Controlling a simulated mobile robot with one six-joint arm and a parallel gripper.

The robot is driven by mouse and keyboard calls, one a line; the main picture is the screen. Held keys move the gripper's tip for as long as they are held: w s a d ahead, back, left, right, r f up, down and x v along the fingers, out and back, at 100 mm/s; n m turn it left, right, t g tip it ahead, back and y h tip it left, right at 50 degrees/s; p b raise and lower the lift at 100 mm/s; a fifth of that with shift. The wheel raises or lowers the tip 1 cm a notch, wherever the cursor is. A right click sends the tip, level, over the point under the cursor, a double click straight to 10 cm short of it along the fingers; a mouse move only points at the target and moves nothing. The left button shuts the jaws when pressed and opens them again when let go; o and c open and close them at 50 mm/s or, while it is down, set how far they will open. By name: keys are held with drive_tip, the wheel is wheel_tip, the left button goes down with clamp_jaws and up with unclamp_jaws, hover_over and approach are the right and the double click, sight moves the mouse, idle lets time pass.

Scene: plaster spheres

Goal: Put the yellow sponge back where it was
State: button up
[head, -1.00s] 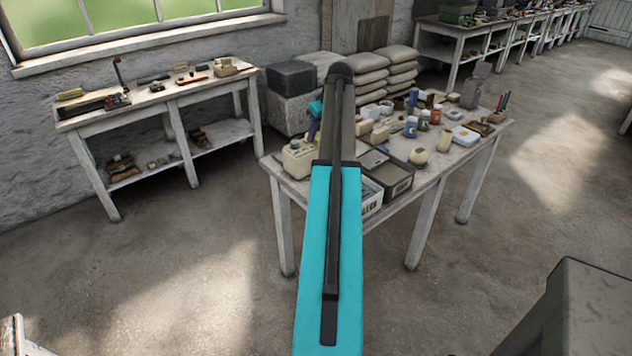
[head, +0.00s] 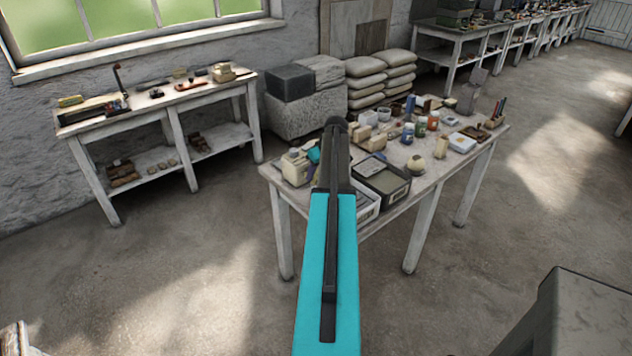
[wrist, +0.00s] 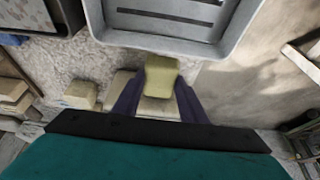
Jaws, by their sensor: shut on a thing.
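The yellow sponge (wrist: 162,76) is between the purple fingers of my gripper (wrist: 158,92) in the wrist view. My gripper is shut on it. A paler cream block (wrist: 155,108) shows just below the sponge in that picture; I cannot tell whether they touch. A grey tray (wrist: 175,38) lies just beyond the sponge. In the head view my own arm hides the sponge and most of the gripper, at the left end of the near table (head: 425,190).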

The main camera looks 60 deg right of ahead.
drive_tip(key=shift+f, duration=0.5)
drive_tip(key=shift+f+p, duration=0.65)
drive_tip(key=shift+f, duration=1.25)
drive_tip(key=shift+f, duration=0.15)
drive_tip(key=o, duration=0.9)
drive_tip(key=shift+o, duration=0.2)
drive_tip(key=shift+r, duration=0.25)
drive_tip(key=b+v, duration=0.3)
drive_tip(key=v, duration=0.8)
drive_tip(key=shift+r, duration=0.4)
drive_tip(key=shift+s, duration=0.15)
